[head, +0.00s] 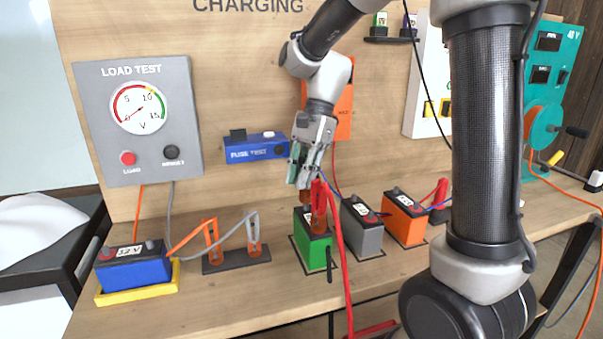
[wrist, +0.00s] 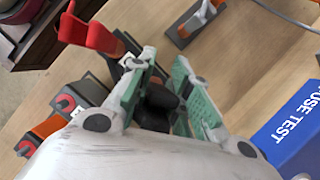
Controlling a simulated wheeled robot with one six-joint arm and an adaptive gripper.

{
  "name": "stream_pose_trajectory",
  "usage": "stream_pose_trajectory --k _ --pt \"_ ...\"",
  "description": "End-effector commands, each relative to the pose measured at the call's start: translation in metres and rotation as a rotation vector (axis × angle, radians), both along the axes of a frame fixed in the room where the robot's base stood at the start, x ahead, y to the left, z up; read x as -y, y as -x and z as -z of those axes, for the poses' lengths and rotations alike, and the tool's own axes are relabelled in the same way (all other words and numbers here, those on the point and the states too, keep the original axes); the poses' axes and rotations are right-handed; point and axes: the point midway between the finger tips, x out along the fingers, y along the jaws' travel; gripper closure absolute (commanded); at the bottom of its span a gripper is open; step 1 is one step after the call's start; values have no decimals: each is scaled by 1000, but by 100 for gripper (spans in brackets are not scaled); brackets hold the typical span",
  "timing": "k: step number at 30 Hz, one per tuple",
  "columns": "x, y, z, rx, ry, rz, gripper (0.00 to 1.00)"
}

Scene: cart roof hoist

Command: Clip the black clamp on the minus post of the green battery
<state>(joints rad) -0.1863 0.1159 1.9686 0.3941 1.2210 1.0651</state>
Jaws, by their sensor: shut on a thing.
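The green battery (head: 312,252) stands on the bench, in the middle of the head view. A red clamp (head: 318,197) stands upright on its right side, with a red cable running down the front; the clamp also shows in the wrist view (wrist: 88,32). My gripper (head: 304,172) is above the battery's back left part, pointing down. In the wrist view its green-padded fingers (wrist: 158,100) are shut on the black clamp (wrist: 157,103). Copper-coloured jaws show just below my fingers, close to the battery top. The minus post is hidden, so I cannot tell whether the jaws touch it.
A grey battery (head: 363,238) and an orange battery (head: 404,226) stand close on the right. On the left are a clamp stand (head: 236,260) and a blue battery (head: 135,270) on a yellow tray. A blue fuse test box (head: 257,149) is on the back panel.

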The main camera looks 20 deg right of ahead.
Motion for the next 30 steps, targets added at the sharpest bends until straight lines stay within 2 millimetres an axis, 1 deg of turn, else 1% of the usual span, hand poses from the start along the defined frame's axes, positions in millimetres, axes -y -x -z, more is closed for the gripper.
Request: stream_pose_trajectory --k 27,28,30 --pt "0 0 23 -1 1 1 100" --pt "0 0 23 0 0 0 80" --pt "0 0 23 0 0 0 67"
